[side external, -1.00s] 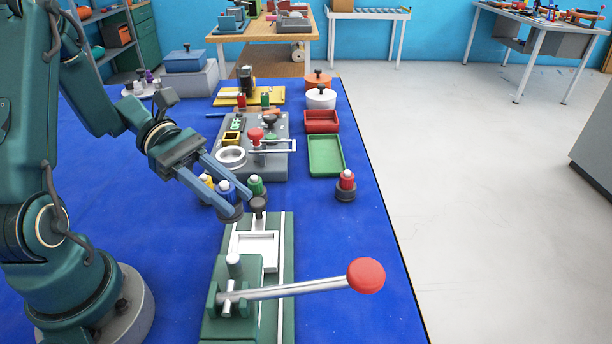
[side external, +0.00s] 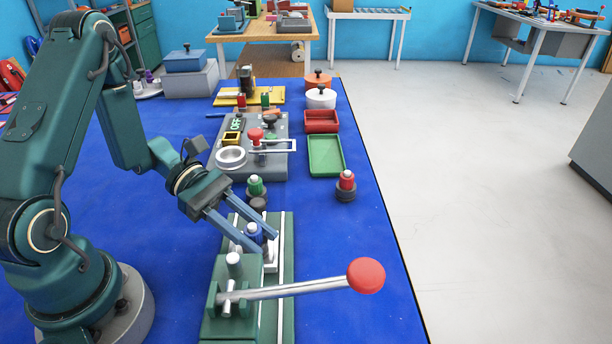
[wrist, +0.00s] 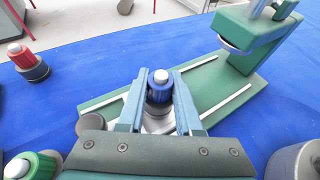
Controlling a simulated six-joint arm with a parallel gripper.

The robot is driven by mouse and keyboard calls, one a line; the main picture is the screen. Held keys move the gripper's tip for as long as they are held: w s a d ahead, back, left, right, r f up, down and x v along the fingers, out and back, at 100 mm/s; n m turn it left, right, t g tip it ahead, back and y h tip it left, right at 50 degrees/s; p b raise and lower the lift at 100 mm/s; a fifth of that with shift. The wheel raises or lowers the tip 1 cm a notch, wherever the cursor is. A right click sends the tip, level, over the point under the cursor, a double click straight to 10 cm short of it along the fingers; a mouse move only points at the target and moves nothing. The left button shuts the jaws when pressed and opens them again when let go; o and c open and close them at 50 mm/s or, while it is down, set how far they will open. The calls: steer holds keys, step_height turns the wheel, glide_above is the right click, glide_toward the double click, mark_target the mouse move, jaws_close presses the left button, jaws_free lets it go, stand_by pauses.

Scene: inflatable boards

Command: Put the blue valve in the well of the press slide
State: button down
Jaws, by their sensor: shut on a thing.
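The blue valve (wrist: 159,88), with a white top, stands upright between my gripper's fingers (wrist: 159,105) in the wrist view. My gripper is shut on it. In the side view the blue valve (side external: 252,230) is over the white slide of the press (side external: 271,262), at its well. The fingers and valve hide most of the well, so I cannot tell whether the valve touches its floor. The green press base (wrist: 205,90) runs under the gripper in the wrist view.
The press lever with a red ball (side external: 366,276) reaches right, in front of the slide. A green valve (side external: 256,187) stands behind the slide, and a red valve (side external: 346,184) stands farther right. Green tray (side external: 326,155) and red tray (side external: 321,121) lie behind. Blue mat is clear at right.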

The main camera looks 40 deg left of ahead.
steer(key=c, duration=0.6)
jaws_free()
steer(key=shift+a+r, duration=0.15)
steer(key=v, duration=1.1)
steer(key=s+d+r+m+t+y, duration=0.1)
steer(key=d+r+m+y, duration=0.1)
steer(key=m+y, duration=0.2)
steer(key=s+d+r+m+t+y, duration=0.1)
steer(key=s+d+r+m+y, duration=0.1)
steer(key=m+y, duration=0.3)
steer(key=s+d+r+m+y, duration=0.2)
steer(key=r+m+y, duration=0.1)
steer(key=m, duration=0.8)
steer(key=shift+d+r+t+y, duration=0.3)
steer(key=shift+r+t+y, duration=0.1)
steer(key=shift+y, duration=0.3)
